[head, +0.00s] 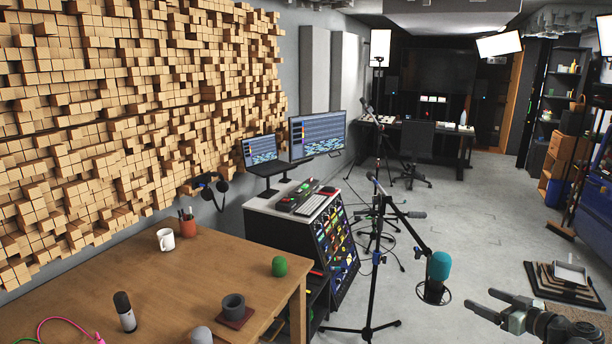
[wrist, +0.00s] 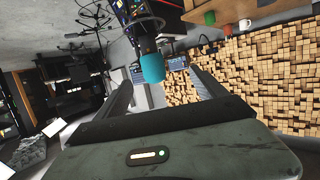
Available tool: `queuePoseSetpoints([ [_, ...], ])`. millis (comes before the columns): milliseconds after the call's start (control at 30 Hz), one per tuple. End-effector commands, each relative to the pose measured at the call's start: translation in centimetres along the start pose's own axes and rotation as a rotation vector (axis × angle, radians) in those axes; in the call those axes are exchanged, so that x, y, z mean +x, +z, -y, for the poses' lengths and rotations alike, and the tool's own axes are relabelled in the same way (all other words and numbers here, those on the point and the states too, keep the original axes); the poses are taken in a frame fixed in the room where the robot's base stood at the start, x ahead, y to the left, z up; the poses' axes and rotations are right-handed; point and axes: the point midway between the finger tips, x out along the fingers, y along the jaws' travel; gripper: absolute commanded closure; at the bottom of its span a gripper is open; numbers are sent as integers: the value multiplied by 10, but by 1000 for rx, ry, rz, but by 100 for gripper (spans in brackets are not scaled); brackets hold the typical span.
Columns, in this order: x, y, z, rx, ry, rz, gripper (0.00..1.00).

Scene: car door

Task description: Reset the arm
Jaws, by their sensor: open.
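My gripper (head: 482,300) is at the lower right of the head view, open, with its two fingers apart and nothing between them. In the wrist view the fingers of my gripper (wrist: 160,84) spread on both sides of a teal-topped microphone (wrist: 152,68), which lies beyond them. My arm enters from the lower right edge and is partly cut off. No car door shows in either view.
A microphone stand (head: 375,255) spreads its legs on the floor left of my gripper. A wooden table (head: 200,275) with a mug and several small items fills the lower left. Stacked flat boards (head: 560,285) lie at right. The grey floor (head: 490,220) beyond is mostly clear.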

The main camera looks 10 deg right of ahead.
Motion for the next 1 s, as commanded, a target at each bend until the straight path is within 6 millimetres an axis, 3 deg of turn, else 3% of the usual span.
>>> queuePoseSetpoints([
  [333, 60, -19, 49, -36, -118, -1, 19],
  [567, 121, -35, 117, -81, -253, 8, 19],
  [667, 154, -39, 164, -120, -336, 35, 19],
  [767, 191, -35, 232, -183, -451, 94, 19],
  [900, 230, -12, 347, -247, -623, 262, 19],
  [1000, 240, 13, 417, -272, -702, 425, 19],
])
